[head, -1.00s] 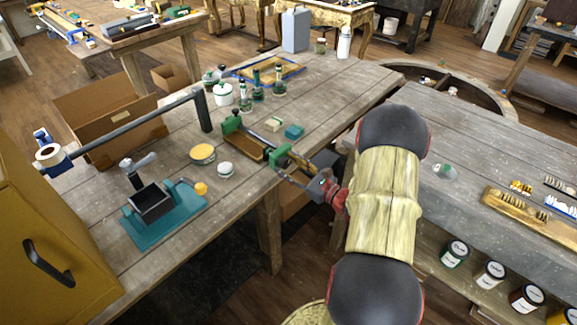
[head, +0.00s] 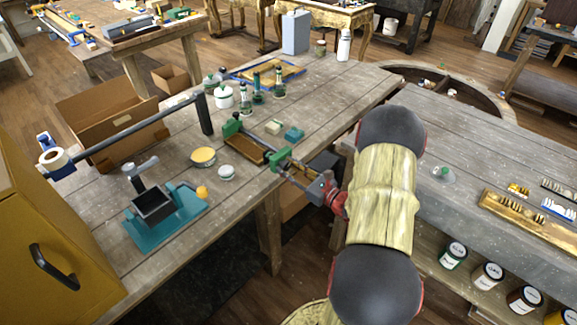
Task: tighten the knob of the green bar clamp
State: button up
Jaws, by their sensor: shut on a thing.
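The green bar clamp has one green jaw (head: 231,125) at the far end and another green jaw (head: 279,159) nearer my arm. A brown wooden piece (head: 246,149) lies between the two jaws on the grey wooden table. The clamp's bar end reaches past the table's edge toward my gripper. My gripper (head: 312,185) is at that end, at the table's right edge, with its jaws shut around the clamp's knob end. The knob itself is hidden by the fingers.
A second table (head: 470,215) is at the right.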

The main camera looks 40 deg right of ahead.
jog(key=shift+m+p, duration=0.8)
jog(key=shift+m, duration=0.2)
jog(key=o, duration=1.2)
jog(key=shift+c, duration=0.2)
jog(key=shift+o, duration=0.2)
jog(key=shift+s, duration=0.1)
jog(key=s, duration=1.1)
jog(key=shift+s+d, duration=0.4)
jog(key=shift+d, duration=0.05)
